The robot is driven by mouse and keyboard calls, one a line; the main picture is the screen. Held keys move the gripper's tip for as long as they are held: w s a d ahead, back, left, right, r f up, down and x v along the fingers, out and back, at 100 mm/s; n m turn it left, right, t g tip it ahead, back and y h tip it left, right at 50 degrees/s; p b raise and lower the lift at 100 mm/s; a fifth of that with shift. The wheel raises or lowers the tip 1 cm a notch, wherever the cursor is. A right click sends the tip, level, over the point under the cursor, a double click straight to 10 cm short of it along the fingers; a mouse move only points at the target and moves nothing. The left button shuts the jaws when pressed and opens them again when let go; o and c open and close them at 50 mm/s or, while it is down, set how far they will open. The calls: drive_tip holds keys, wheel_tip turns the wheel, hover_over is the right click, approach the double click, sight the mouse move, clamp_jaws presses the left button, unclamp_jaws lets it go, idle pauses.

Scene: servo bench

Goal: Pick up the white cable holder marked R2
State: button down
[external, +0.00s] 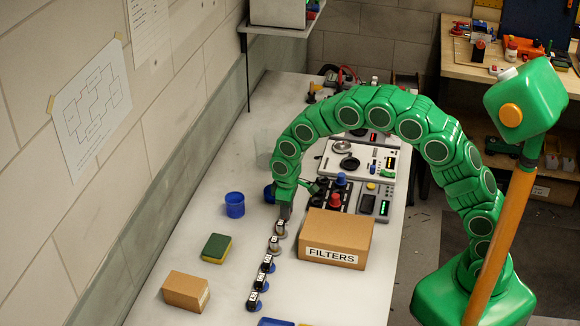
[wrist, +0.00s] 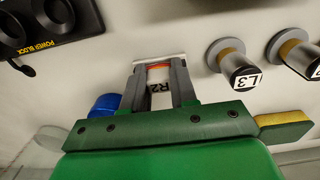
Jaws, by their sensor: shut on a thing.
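The white cable holder marked R2 (wrist: 157,87) is between the fingers of my gripper (wrist: 160,82) in the wrist view. In the external view my gripper (external: 284,210) points down at the far end of a row of holders. I cannot make out the R2 holder there, nor whether it touches the bench.
The holder marked L3 (wrist: 240,70) stands close to the right, with another beyond it. The FILTERS box (external: 335,238) is right of the row. A blue cup (external: 235,205), a sponge (external: 216,248) and a small box (external: 186,291) are left. The power block (wrist: 45,30) is nearby.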

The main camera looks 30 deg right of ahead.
drive_tip(key=shift+r, duration=0.1)
drive_tip(key=shift+r, duration=0.25)
wheel_tip(320, 180, up, 3)
drive_tip(key=shift+s+d+f, duration=0.1)
drive_tip(key=shift+s, duration=0.05)
drive_tip(key=s+d+r, duration=0.2)
drive_tip(key=s+r, duration=0.1)
drive_tip(key=s+d+r, duration=0.2)
drive_tip(key=s+r, duration=0.1)
drive_tip(key=s+d+r, duration=0.2)
drive_tip(key=s, duration=0.2)
drive_tip(key=shift+r, duration=0.4)
drive_tip(key=shift+s+d+r, duration=0.2)
drive_tip(key=shift+s+d, duration=0.1)
drive_tip(key=shift+s, duration=0.15)
drive_tip(key=shift+s+d+r, duration=0.15)
drive_tip(key=shift+s+d, duration=0.1)
drive_tip(key=shift+s, duration=0.15)
